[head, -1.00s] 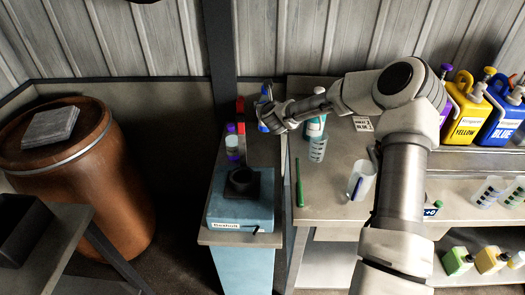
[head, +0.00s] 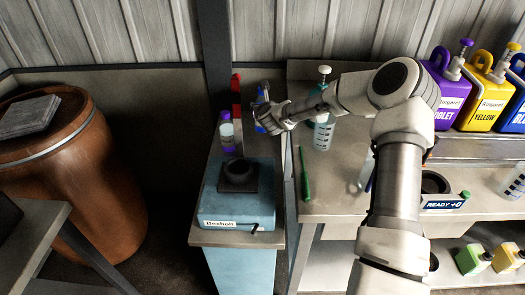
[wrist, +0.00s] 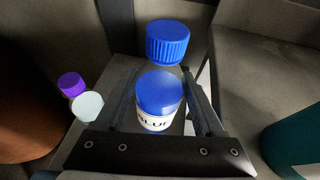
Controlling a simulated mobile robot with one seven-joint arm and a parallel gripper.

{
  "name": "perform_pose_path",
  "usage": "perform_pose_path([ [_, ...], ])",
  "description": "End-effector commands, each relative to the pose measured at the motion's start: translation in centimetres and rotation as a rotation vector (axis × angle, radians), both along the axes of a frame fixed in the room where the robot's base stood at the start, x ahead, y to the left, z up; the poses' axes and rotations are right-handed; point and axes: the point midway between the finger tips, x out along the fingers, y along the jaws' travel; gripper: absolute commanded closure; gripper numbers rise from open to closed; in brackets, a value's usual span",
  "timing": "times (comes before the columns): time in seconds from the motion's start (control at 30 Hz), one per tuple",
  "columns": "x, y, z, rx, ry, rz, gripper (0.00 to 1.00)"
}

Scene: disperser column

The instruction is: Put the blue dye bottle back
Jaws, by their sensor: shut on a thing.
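The blue dye bottle (wrist: 155,98) stands roughly upright between my gripper's fingers in the wrist view. It has a ridged blue cap (wrist: 167,42), blue dye and a white label, partly hidden, reading "BLUE". My gripper (wrist: 159,92) is shut on its body. In the head view my gripper (head: 265,118) is above the narrow left bench, and only slivers of blue (head: 259,127) show beside it. I cannot tell whether the bottle touches the bench. A violet-capped bottle (head: 227,130) stands just left of it; it also shows in the wrist view (wrist: 87,106).
A blue-grey machine (head: 215,205) with a black holder stands in front on the same bench. A red object (head: 236,98) stands behind. A teal pump bottle (head: 323,134) and a green tool (head: 305,175) are on the right bench. Coloured jugs (head: 440,90) stand far right.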

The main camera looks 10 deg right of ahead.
Motion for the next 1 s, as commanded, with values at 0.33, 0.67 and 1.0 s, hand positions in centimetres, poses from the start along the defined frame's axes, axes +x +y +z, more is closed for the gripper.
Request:
perform_pose_path([
  [0.33, 0.0, 0.0, -5.7, 0.0, 0.001, -0.001, 1.0],
  [0.67, 0.0, 0.0, -9.3, 0.0, 0.002, -0.001, 1.0],
  [1.0, 0.0, 0.0, -9.8, 0.0, 0.002, 0.0, 0.12],
])
